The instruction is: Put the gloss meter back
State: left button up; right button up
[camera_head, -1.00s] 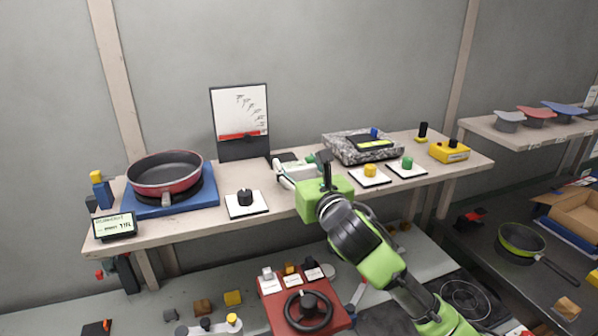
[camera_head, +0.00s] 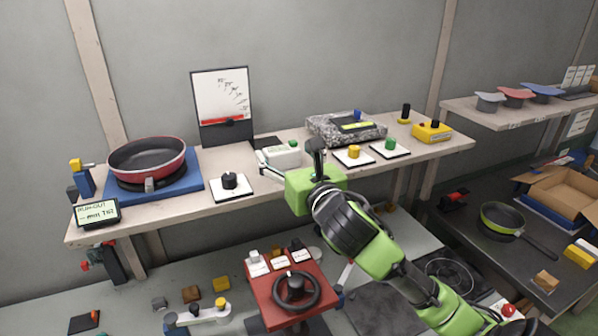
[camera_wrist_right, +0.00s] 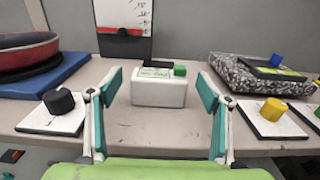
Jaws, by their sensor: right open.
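A small white box-shaped device (camera_head: 284,157) with a green display and a green knob stands upright on the shelf; it looks like the gloss meter, though I cannot read its label. It also shows in the right wrist view (camera_wrist_right: 160,93). My right gripper (camera_wrist_right: 162,82) is open, its two teal-lined fingers on either side of the device with visible gaps. In the head view the right gripper (camera_head: 290,155) is in front of the device, at about shelf height. A black dark-based board with a white chart (camera_head: 221,100) stands behind to the left. My left gripper is out of view.
A red pan (camera_head: 147,158) sits on a blue base at left. A white pad with a black knob (camera_head: 231,187) lies left of the gripper. A granite block (camera_head: 325,127) and pads with a yellow knob (camera_head: 353,153) and green knob (camera_head: 390,146) are right. The shelf (camera_head: 180,222) has its edge in front.

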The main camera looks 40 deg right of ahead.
jog(key=shift+v, duration=1.2)
jog(key=p+v, duration=0.6)
jog(key=p, duration=0.2)
jog(key=shift+s+p, duration=0.25)
jog(key=shift+p, duration=0.05)
jog(key=shift+a, duration=0.1)
